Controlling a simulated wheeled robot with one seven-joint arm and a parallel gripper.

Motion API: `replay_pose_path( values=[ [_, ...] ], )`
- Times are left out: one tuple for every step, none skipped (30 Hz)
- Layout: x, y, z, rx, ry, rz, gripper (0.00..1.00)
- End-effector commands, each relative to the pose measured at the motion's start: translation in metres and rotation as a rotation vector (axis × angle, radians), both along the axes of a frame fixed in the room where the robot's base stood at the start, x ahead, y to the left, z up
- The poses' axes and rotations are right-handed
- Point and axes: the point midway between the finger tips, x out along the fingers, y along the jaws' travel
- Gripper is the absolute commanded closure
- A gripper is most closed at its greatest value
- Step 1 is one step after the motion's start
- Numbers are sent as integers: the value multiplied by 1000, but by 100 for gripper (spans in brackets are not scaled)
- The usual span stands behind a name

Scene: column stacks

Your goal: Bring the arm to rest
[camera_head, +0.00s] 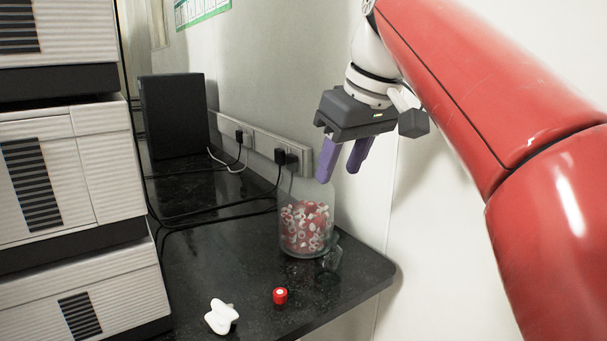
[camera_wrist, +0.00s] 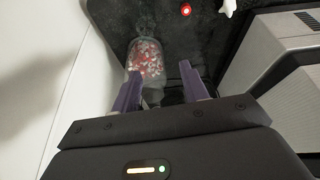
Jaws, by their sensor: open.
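My gripper (camera_head: 343,161) hangs in the air above the back right of the dark bench, by the wall. Its two purple fingers are apart with nothing between them. In the wrist view the gripper (camera_wrist: 158,84) also shows open and empty. My red arm reaches in from the right of the head view. Below the fingers stands a clear jar (camera_head: 306,228) filled with red and white caps; it also shows in the wrist view (camera_wrist: 147,62). The gripper does not touch the jar.
The dark bench (camera_head: 225,262) holds a red cap (camera_head: 280,295), a white object (camera_head: 221,316) and a clear glass piece (camera_head: 332,257) beside the jar. Stacked instruments (camera_head: 70,165) stand left. A black box (camera_head: 175,115) and cables lie behind. Sockets (camera_head: 262,143) line the wall.

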Motion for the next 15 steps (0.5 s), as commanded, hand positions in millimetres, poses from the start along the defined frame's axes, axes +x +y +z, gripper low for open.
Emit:
replay_pose_path(
  values=[
    [-5,-3,-6,-2,0,-25,56],
    [-7,-4,-9,-2,-1,-41,56],
    [-10,-7,-15,-3,-3,-65,56],
    [-13,-9,-20,-5,-5,-84,56],
    [-16,-11,-25,-6,-6,-104,56],
    [-21,-15,-34,-7,-8,-133,56],
    [-25,-18,-41,-6,-12,-156,56],
    [-30,-21,-49,-6,-15,-183,56],
    [-37,-27,-61,-7,-20,-221,56],
    [-43,-32,-71,-7,-24,-253,56],
    [-49,-37,-83,-7,-29,-283,56],
    [-58,-43,-99,-5,-35,-324,56],
    [-65,-48,-111,-4,-40,-355,56],
    [-72,-53,-124,-2,-45,-384,56],
    [-82,-60,-141,1,-50,-421,56]
  ],
)
